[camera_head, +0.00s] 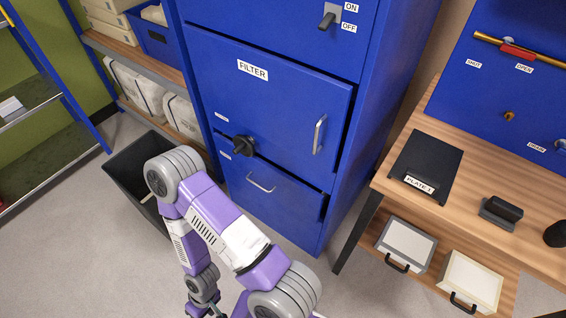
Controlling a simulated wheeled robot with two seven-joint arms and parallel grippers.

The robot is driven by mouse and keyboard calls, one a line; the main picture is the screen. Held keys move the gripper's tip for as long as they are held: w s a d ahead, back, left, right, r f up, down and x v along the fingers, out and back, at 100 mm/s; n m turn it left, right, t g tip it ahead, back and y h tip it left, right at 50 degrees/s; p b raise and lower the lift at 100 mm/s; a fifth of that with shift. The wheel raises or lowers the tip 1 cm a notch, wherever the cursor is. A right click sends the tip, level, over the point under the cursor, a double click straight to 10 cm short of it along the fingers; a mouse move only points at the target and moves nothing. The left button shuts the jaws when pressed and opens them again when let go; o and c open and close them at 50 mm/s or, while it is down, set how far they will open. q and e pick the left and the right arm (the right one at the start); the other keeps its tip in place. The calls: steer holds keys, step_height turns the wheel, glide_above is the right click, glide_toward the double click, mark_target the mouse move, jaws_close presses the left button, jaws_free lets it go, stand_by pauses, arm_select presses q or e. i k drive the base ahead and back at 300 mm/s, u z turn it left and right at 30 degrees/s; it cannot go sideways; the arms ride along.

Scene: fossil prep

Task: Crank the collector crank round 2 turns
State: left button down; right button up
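A black crank or knob (240,146) sits on the front of the tall blue cabinet (285,95), at the lower left of the door marked FILTER. It is the only crank-like part I see on this cabinet. My purple and grey arm, which looks like the left one, rises from the bottom edge, bends at an elbow left of and below the crank, and runs back down. Its wrist is at the bottom edge, apart from the crank, and its fingers are cut off by the frame. My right gripper is out of view.
The cabinet has an ON/OFF lever (329,18), a door handle (319,134) and a drawer handle (261,183). A black bin (128,172) stands on the floor at left, near shelving. A wooden bench (400,200) with a plate and boxes stands at right.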

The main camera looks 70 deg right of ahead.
mark_target(242, 145)
steer(key=k, duration=0.5)
steer(key=z, duration=0.75)
